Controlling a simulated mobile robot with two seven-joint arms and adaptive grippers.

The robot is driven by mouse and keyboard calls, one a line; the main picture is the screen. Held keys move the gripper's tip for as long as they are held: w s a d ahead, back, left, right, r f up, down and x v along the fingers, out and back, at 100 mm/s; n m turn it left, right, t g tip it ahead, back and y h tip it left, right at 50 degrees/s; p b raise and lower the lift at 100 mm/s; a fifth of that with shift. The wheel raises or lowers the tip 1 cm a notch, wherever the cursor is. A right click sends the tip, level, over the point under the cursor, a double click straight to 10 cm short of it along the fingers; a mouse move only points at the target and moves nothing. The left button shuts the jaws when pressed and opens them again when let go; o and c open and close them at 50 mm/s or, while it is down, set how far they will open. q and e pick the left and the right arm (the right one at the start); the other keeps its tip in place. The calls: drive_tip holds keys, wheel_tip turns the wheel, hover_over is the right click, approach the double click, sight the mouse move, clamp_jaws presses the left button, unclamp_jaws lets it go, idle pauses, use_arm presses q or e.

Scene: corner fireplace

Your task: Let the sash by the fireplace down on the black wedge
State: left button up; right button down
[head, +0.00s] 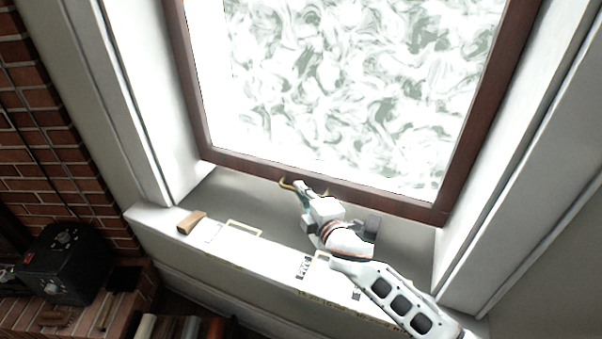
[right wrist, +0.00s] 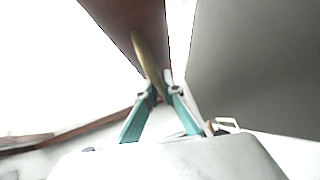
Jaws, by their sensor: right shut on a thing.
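The sash (head: 325,183) has a dark red-brown frame around patterned glass; its bottom rail is raised above the sill. A brass lift (head: 287,184) is on this rail. My right gripper (head: 299,189) is shut on the brass; in the right wrist view the brass lift (right wrist: 146,55) runs down between the teal fingers (right wrist: 157,97). A dark block (head: 372,224), seemingly the black wedge, shows just right of my right wrist, below the rail; my arm partly hides it, and I cannot tell if it touches the sash. My left gripper is not in view.
A brown wooden wedge (head: 191,222) lies on the left of the white sill (head: 150,217). Pale rectangular outlines (head: 245,228) mark the sill. A black box (head: 65,262) stands by the brick fireplace (head: 50,150) at left. White jambs (head: 130,110) flank the window.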

drive_tip(key=f+b, duration=0.1)
drive_tip(key=f, duration=0.4)
drive_tip(key=shift+s+f+b, duration=0.2)
drive_tip(key=shift+f+b, duration=0.15)
drive_tip(key=shift+f, duration=0.2)
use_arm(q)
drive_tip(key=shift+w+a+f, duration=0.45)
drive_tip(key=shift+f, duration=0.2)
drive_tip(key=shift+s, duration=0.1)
use_arm(e)
drive_tip(key=c, duration=2.2)
unclamp_jaws()
drive_tip(key=shift+w, duration=0.1)
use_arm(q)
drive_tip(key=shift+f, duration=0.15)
use_arm(e)
drive_tip(key=shift+o, duration=0.2)
drive_tip(key=shift+r, duration=0.25)
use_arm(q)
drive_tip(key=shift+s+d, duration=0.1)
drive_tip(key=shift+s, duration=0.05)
use_arm(e)
drive_tip(key=v, duration=1.2)
